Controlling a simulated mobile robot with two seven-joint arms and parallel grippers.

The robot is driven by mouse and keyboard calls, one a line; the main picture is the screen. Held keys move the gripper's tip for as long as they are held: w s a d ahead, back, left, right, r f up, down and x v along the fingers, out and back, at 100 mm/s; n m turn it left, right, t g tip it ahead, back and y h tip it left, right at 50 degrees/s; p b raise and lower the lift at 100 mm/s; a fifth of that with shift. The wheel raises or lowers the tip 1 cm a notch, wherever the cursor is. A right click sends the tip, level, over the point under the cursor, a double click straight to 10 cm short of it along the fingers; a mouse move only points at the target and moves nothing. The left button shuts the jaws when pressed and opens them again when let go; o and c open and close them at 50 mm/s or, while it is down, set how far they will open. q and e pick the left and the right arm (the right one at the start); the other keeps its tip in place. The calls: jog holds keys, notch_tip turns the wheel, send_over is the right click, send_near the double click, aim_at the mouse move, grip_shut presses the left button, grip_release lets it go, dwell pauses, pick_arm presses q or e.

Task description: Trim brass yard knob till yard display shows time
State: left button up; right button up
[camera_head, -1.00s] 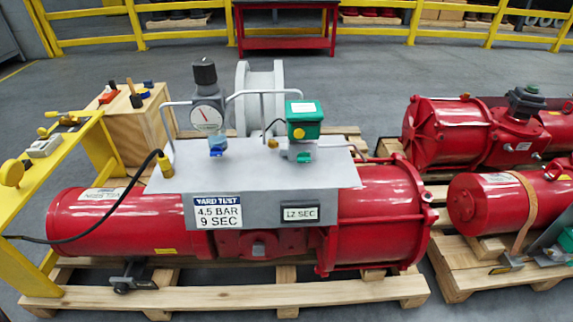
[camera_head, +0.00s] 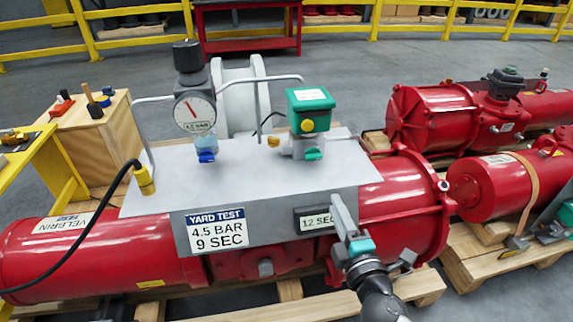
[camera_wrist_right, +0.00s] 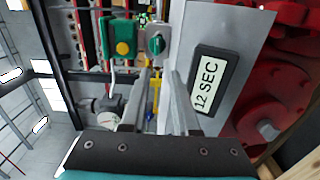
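The brass knob (camera_head: 273,141) sits on the left side of the small grey valve (camera_head: 305,146) under the green box (camera_head: 310,108). The yard display (camera_head: 317,221) on the grey panel's front reads 12 SEC; it also shows in the right wrist view (camera_wrist_right: 206,84). The placard (camera_head: 216,229) reads YARD TEST, 4.5 BAR, 9 SEC. My right gripper (camera_head: 344,212) is in front of the panel, beside the display, apart from the knob. In the right wrist view its fingers (camera_wrist_right: 161,75) are apart with nothing held. My left gripper is not in view.
A gauge with a black-topped regulator (camera_head: 193,105) stands left of the green box, with thin pipes around. A black hose (camera_head: 105,200) runs to a brass fitting on the left. Red actuators (camera_head: 445,115) stand at right.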

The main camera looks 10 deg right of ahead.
send_near(314, 159)
jog(key=shift+w+d+f, duration=0.1)
jog(key=shift+w+f, duration=0.1)
jog(key=shift+w, duration=0.8)
jog(key=w+b, duration=0.1)
jog(key=w, duration=0.3)
jog(key=shift+w, duration=0.2)
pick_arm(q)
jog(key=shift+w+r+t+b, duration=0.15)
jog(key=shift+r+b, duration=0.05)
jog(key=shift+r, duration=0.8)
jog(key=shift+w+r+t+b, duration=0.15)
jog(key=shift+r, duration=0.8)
pick_arm(e)
jog(key=shift+w, duration=0.95)
grip_shut()
